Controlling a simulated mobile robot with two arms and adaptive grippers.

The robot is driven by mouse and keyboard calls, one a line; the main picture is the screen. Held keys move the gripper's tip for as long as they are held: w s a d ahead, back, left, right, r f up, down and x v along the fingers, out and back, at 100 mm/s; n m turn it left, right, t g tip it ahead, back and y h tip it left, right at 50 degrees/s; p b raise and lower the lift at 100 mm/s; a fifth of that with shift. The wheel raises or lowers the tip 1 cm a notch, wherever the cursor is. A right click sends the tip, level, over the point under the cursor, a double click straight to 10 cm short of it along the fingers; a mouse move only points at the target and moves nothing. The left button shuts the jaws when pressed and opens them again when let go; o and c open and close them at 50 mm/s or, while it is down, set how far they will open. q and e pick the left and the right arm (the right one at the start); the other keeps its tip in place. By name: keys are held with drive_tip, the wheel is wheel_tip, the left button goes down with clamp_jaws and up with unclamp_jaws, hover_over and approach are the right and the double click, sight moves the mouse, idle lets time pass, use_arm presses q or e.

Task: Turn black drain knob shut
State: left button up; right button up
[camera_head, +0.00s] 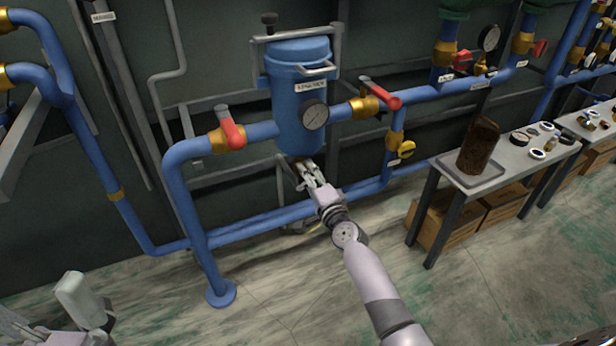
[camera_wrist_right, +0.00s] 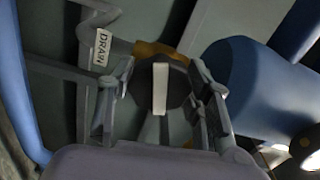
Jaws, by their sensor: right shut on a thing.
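The black drain knob (camera_wrist_right: 176,88), with a white bar across its face, is in the middle of the right wrist view. The bar stands about upright in that picture. A white DRAIN tag (camera_wrist_right: 101,47) hangs at its upper left. My right gripper (camera_wrist_right: 160,98) has a finger on each side of the knob and is shut on it. In the head view my right gripper (camera_head: 308,174) is just under the blue filter vessel (camera_head: 300,110), and it hides the knob there. Part of my left arm's end (camera_head: 85,300) shows at lower left; its fingers are not clear.
Blue pipes with red-handled valves (camera_head: 232,132) (camera_head: 380,98) flank the vessel, and a gauge (camera_head: 314,115) is on its front. A table (camera_head: 520,165) with a tray and parts stands further right. The floor in front is clear.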

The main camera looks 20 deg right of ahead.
drive_tip(key=shift+m, duration=1.7)
drive_tip(key=o, duration=1.2)
drive_tip(key=shift+c, duration=0.2)
drive_tip(key=shift+s, duration=0.1)
drive_tip(key=s+d, duration=0.1)
drive_tip(key=s, duration=1.1)
drive_tip(key=shift+w, duration=0.1)
